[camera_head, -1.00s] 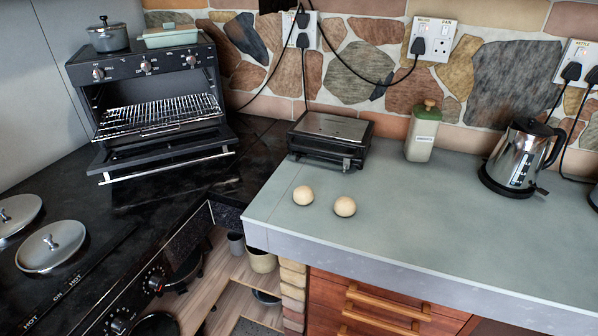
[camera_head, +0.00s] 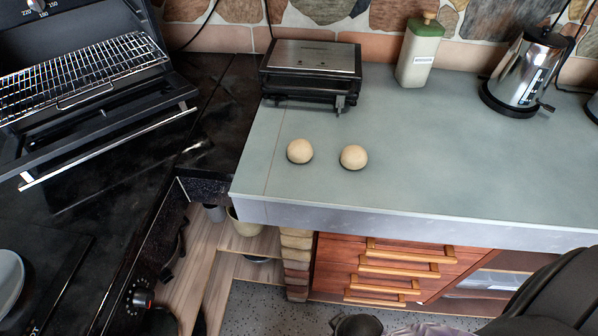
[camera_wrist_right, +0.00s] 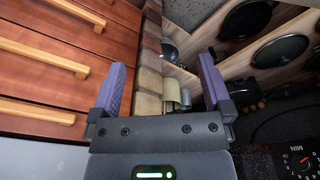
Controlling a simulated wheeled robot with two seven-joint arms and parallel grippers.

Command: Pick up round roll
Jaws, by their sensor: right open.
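Two round rolls, pale and ball-shaped, sit side by side on the grey-green counter (camera_head: 450,170), near its front left corner. The left roll (camera_head: 299,151) and the right roll (camera_head: 353,157) are a little apart from each other. My right gripper (camera_wrist_right: 163,82) is open and empty in the right wrist view, its purple fingers spread before the drawers and brick pillar. No roll shows in that view. In the head view my right arm comes in at the bottom right, below the counter's front edge. My left gripper is not in view.
A black sandwich press (camera_head: 311,72) stands behind the rolls, with a green-lidded jar (camera_head: 420,54) and a steel kettle (camera_head: 523,72) to its right. The open oven door (camera_head: 110,135) is at left. Wooden drawers (camera_head: 390,268) lie under the counter, whose middle is clear.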

